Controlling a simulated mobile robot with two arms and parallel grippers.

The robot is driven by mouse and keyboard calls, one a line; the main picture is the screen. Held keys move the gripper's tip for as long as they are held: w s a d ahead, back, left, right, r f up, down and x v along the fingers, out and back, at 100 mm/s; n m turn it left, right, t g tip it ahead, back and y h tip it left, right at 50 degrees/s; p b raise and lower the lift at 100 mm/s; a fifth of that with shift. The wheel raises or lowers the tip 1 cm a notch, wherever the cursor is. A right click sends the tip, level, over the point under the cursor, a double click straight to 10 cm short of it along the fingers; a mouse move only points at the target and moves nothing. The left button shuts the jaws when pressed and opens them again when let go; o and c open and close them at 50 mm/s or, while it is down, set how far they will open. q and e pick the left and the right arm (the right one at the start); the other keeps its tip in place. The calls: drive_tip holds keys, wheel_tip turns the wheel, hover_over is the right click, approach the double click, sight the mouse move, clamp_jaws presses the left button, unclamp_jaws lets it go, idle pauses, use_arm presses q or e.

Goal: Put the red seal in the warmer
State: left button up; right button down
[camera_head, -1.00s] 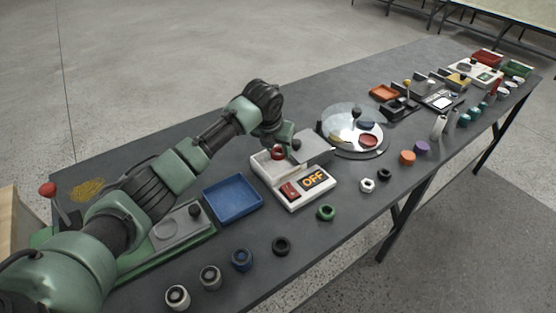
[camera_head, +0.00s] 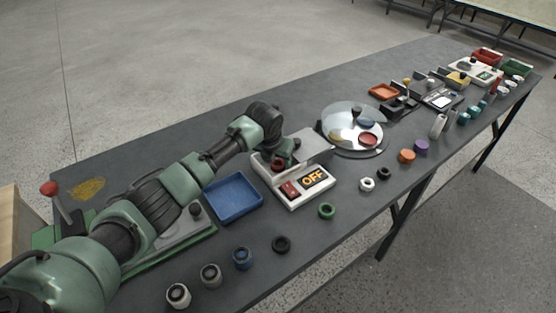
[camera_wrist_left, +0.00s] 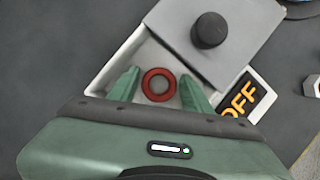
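The red seal (camera_wrist_left: 158,98) is a ring lying in the white basin of the warmer (camera_wrist_left: 100,80), as the left wrist view shows. It also shows in the head view (camera_head: 277,164). My left gripper (camera_wrist_left: 159,76) is low over the basin with its fingers apart, one on each side of the seal, with small gaps visible. In the head view the warmer (camera_head: 316,196) has a red switch (camera_head: 290,189) and a sign (camera_head: 314,179) reading OFF. Its grey lid (camera_head: 310,146), with a black knob (camera_wrist_left: 209,30), is off to one side, leaving part of the basin open. My right gripper is out of view.
A blue tray (camera_head: 233,197) stands left of the warmer. A green ring (camera_head: 327,211) and a black ring (camera_head: 281,244) lie near the front edge. A round plate with a clear dome (camera_head: 353,128) stands to the right.

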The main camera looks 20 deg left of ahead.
use_arm(q)
drive_tip(key=shift+r, duration=0.1)
drive_tip(key=v, duration=1.2)
idle(0.9)
